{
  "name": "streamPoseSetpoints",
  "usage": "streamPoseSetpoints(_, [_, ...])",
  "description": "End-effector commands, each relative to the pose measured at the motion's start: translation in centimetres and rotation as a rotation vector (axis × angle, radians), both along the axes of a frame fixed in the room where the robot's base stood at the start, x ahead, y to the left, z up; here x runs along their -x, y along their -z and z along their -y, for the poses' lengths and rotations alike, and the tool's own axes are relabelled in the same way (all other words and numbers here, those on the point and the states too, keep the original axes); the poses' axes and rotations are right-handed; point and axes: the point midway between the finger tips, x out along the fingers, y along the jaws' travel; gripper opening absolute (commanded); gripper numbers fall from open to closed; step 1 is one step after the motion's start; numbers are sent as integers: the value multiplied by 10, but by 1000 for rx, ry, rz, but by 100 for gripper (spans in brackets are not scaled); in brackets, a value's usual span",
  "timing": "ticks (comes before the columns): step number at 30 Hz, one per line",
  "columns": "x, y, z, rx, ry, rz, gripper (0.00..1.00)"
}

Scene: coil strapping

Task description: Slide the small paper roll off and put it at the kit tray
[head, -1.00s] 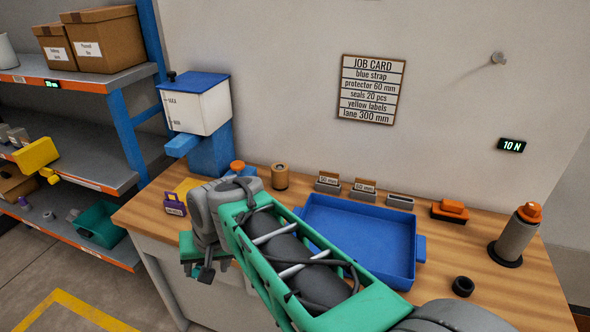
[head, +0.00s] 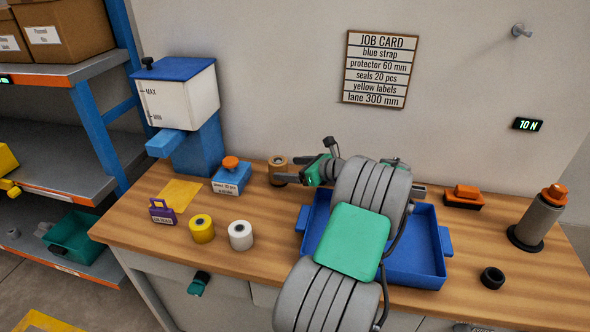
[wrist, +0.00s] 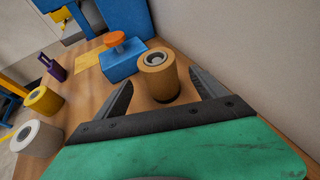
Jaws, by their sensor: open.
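The small paper roll (head: 278,165) is brown with a grey core and stands upright at the back of the bench. In the wrist view the roll (wrist: 157,80) lies between and just ahead of my open fingers. My gripper (wrist: 161,82) is open around its near side, with a gap visible at each finger. In the head view my gripper (head: 287,177) reaches the roll from the right and hides part of it. The kit tray (head: 431,235) is blue, and my arm covers its middle and left part.
A blue box with an orange knob (head: 231,176) stands left of the roll. A yellow roll (head: 201,229) and a white roll (head: 240,235) stand nearer the front. A black ring (head: 492,278) and an orange-topped post (head: 539,219) are at right. The wall is close behind.

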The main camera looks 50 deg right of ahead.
Motion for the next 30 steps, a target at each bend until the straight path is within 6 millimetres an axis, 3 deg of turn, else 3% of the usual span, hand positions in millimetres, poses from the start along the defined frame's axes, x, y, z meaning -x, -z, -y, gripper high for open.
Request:
streamPoseSetpoints(6, [-47, 20, -5, 0, -4, -2, 81])
streamPoseSetpoints(12, [-74, 30, -8, 1, -5, -2, 81])
streamPoseSetpoints(22, [-79, 32, -9, 2, -5, -2, 80])
streamPoseSetpoints(30, [-79, 32, -9, 2, -5, -2, 58])
